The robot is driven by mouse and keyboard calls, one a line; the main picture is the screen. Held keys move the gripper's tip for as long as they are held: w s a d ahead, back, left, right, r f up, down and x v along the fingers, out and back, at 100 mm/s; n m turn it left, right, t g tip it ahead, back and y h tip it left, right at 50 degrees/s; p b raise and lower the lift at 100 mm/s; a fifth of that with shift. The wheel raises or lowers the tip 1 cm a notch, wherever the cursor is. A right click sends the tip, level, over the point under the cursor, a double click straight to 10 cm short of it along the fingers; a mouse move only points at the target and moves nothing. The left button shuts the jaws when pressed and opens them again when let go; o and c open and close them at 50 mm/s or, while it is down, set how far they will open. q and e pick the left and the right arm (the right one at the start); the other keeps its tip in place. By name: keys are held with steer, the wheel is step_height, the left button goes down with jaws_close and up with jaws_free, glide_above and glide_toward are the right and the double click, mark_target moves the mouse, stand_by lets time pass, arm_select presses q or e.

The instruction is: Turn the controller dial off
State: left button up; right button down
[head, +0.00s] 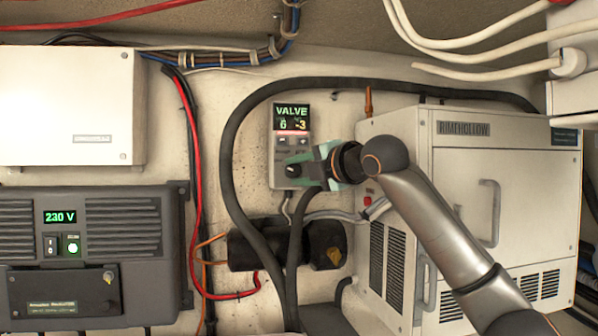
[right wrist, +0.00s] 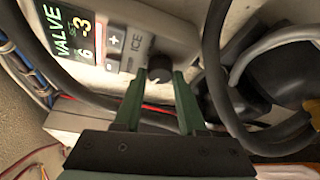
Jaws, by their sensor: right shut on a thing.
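The controller (head: 283,150) is a small grey box on the pale wall, with a lit display (head: 292,117) that reads "VALVE" with "6" and "-3" in green and yellow. Below the display are small buttons, marked plus and minus in the right wrist view. The dark dial (right wrist: 159,66) is a round knob low on the controller's face. My right gripper (head: 292,169) comes from the right and is shut on the dial, with one green finger on each side of it. In the head view the gripper partly covers the controller's lower part. My left gripper is not in view.
A white cabinet (head: 505,200) labelled "RIMEHOLLOW" stands at the right, behind my right arm. A thick black hose (head: 229,150) loops around the controller. A dark inverter (head: 90,250) showing "230 V" and a white box (head: 65,105) are at the left.

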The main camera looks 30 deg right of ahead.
stand_by(0.4)
steer(key=shift+c, duration=2.4)
jaws_free()
steer(key=s+d+r+b, duration=0.1)
steer(key=s+b, duration=0.2)
steer(key=s, duration=0.9)
steer(key=shift+s+d+r, duration=0.2)
steer(key=shift+d, duration=0.05)
